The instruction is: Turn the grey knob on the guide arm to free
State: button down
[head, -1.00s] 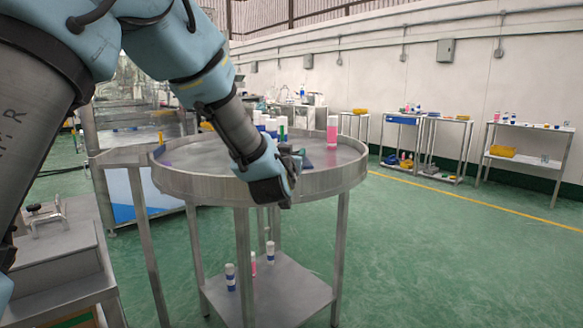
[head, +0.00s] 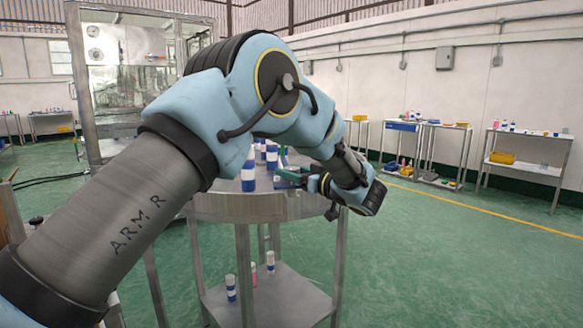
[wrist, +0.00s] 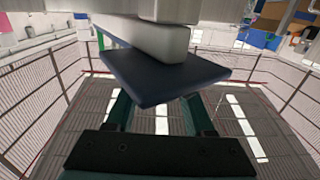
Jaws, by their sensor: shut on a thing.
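My gripper (head: 290,178) is at the round table's far side in the head view, its green fingers pointing left. In the wrist view my two teal fingers (wrist: 158,115) run up behind a dark blue plate (wrist: 165,80), which hides their tips. A light grey rounded bar (wrist: 150,45) lies just above that plate. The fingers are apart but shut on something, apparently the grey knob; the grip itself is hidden. I cannot make out the knob's setting or the whole guide arm, as my arm covers much of the table in the head view.
The round metal table (head: 240,208) holds several blue and white cans (head: 248,172). Its lower shelf (head: 275,300) carries a few more. A glass-walled machine (head: 110,65) stands behind at left. Side tables (head: 525,165) line the right wall. The green floor at right is clear.

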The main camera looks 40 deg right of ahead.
jog(key=shift+n+y+p, duration=0.3)
jog(key=shift+n+y, duration=0.5)
jog(key=shift+y, duration=0.5)
jog(key=shift+r+y, duration=0.1)
jog(key=shift+y, duration=0.2)
jog(key=shift+c, duration=1.3)
grip_release()
jog(key=s+d+b, duration=0.1)
jog(key=s+b, duration=0.1)
jog(key=s, duration=0.8)
jog(key=shift+s+d+b, duration=0.3)
jog(key=shift+d, duration=0.05)
